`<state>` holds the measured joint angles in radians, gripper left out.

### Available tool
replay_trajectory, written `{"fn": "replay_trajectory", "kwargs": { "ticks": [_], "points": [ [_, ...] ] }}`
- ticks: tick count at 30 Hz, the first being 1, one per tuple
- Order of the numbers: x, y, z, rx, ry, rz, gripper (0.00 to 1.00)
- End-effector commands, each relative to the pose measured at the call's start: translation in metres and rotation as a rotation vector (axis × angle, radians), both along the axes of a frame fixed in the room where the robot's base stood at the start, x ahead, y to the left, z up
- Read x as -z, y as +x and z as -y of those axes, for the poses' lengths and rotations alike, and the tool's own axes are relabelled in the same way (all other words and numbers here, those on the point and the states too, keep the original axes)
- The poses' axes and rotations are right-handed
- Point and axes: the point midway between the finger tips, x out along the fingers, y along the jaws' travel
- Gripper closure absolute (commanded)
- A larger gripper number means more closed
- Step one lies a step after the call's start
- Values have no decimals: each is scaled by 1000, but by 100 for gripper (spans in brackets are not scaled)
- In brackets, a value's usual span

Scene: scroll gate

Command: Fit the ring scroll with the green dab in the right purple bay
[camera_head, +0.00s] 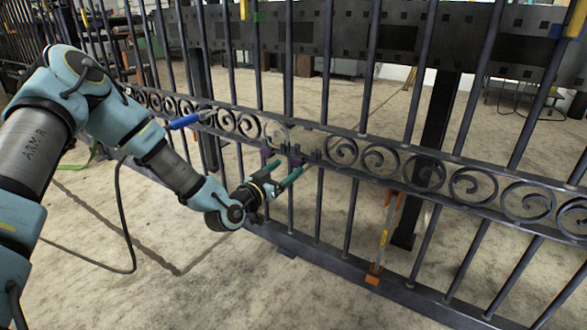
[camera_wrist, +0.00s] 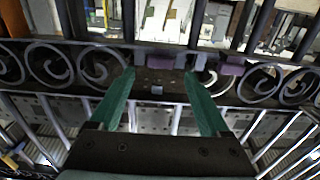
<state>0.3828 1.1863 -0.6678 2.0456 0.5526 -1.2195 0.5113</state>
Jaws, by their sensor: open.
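My gripper (camera_head: 287,168) is open beside the gate's middle scroll band. In the wrist view its two green fingers (camera_wrist: 160,78) are spread, with no scroll visible between them. Purple marks show on the band at a gap in the scroll row: a left one (camera_wrist: 160,62) and a right one (camera_wrist: 232,68) in the wrist view. In the head view the gap lies just beyond the fingers and is partly hidden by them. A paler ring scroll (camera_head: 276,133) sits in the band just left of the gap. I cannot make out a green dab on any scroll.
Dark upright bars and scroll rows (camera_head: 425,173) continue on both sides. A blue-handled tool (camera_head: 186,121) is at the band on the left. An orange and yellow tool (camera_head: 383,240) leans at the gate's lower part. The concrete floor (camera_head: 180,290) in front is mostly clear.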

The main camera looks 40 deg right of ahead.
Motion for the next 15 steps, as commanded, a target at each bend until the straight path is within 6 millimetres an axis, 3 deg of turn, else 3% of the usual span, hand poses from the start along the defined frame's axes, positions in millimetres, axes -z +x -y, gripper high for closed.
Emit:
{"fn": "replay_trajectory", "kwargs": {
  "ticks": [6,15],
  "points": [
    [2,8,32,0,0,0,20],
    [0,12,44,-1,0,-2,20]
  ]
}}
